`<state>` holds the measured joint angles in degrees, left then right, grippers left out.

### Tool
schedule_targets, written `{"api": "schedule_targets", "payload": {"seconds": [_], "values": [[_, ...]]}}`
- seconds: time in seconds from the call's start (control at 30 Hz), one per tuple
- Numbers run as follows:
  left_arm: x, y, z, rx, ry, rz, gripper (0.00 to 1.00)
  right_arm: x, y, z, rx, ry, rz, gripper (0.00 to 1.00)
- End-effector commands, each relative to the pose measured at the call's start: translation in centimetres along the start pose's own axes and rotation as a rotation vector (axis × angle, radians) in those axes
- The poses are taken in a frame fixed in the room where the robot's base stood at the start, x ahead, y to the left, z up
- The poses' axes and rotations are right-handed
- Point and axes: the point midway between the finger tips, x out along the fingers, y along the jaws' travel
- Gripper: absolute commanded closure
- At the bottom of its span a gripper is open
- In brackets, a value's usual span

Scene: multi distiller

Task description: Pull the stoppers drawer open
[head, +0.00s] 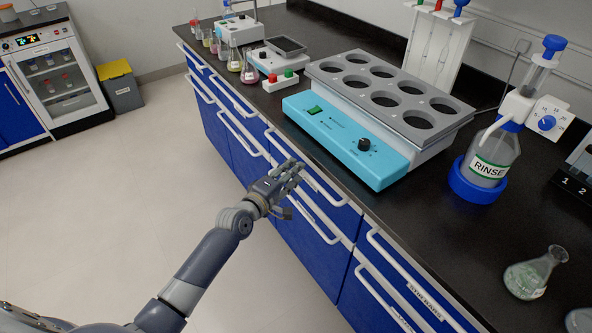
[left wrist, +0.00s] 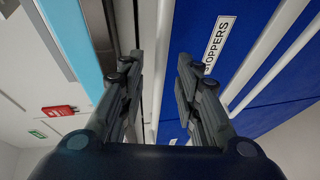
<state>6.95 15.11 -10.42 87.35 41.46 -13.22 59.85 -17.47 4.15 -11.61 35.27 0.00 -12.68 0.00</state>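The stoppers drawer (head: 336,212) is a blue drawer front in the lab bench, with a white bar handle (head: 327,188). It looks shut. In the left wrist view its white label (left wrist: 219,44) reads "STOPPERS", and the pale handle bar (left wrist: 163,50) runs between my finger lines. My left gripper (head: 291,172) is at this drawer front, near the handle's left part, and hides some of it. In the left wrist view the left gripper (left wrist: 158,72) has its two dark fingers apart. I cannot tell if they touch the bar. My right gripper is not in view.
Above is the black worktop (head: 300,150) with a blue-fronted heating block (head: 345,140) near its edge. A rinse bottle (head: 492,155) stands to the right. Another drawer (head: 400,280) labelled stir bars is at lower right. The floor (head: 130,190) in front is clear.

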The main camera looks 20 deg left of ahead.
Motion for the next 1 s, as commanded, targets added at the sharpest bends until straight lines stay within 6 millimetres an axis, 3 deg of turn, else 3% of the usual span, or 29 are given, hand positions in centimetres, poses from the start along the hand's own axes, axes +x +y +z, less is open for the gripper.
{"api": "schedule_targets", "payload": {"seconds": [0.2,0.53,0.7,1.0], "values": [[2.0,-0.1,0.0,0.0,0.0,-0.001,0.69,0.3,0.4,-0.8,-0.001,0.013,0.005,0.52],[2.3,0.0,0.0,0.0,0.0,0.0,0.69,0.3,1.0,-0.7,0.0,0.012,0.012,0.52],[2.3,-0.1,0.0,0.0,0.0,-0.001,1.0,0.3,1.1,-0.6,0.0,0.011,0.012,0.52],[2.2,-0.1,-0.1,0.001,0.0,-0.002,1.0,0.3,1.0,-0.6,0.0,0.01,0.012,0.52]]}}
